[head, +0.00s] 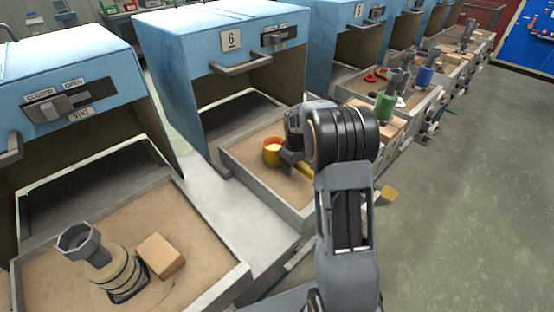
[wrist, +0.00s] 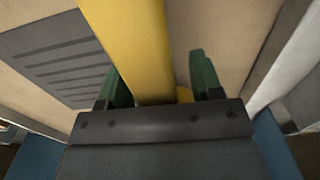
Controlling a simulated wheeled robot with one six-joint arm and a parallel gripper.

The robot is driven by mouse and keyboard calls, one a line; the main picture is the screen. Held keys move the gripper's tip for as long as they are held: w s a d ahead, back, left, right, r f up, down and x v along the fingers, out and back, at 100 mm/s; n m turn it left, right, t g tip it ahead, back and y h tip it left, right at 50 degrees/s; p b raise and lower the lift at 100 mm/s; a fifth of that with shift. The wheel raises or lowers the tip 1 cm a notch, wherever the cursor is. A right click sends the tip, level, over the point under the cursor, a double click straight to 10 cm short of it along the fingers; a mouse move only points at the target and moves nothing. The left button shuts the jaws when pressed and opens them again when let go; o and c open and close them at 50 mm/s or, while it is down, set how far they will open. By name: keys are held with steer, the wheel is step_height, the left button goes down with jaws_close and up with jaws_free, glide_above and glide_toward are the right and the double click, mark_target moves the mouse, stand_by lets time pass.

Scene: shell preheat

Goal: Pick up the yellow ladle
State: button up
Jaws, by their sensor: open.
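The yellow ladle lies across the sand tray of box 6 in the head view, with its round orange-yellow bowl (head: 271,152) at the tray's middle. Its handle runs right behind my arm; a yellow piece (head: 389,194) showing past the arm looks like its end. My gripper (head: 288,166) is at the handle just right of the bowl, partly hidden by my wrist. In the wrist view my gripper (wrist: 160,82) is open, with a green finger on each side of the yellow handle (wrist: 135,45). A gap shows on the right; contact on the left is unclear.
Box 6's tray (head: 235,172) has raised grey walls, with the blue hood (head: 220,50) above its back. The front-left tray holds a grey funnel-topped piece (head: 100,262) and a tan block (head: 160,255). Green (head: 385,106) and blue (head: 424,76) pieces stand farther right. Floor at right is clear.

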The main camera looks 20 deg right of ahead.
steer(key=shift+f, duration=0.15)
steer(key=c, duration=1)
steer(key=shift+c, duration=0.5)
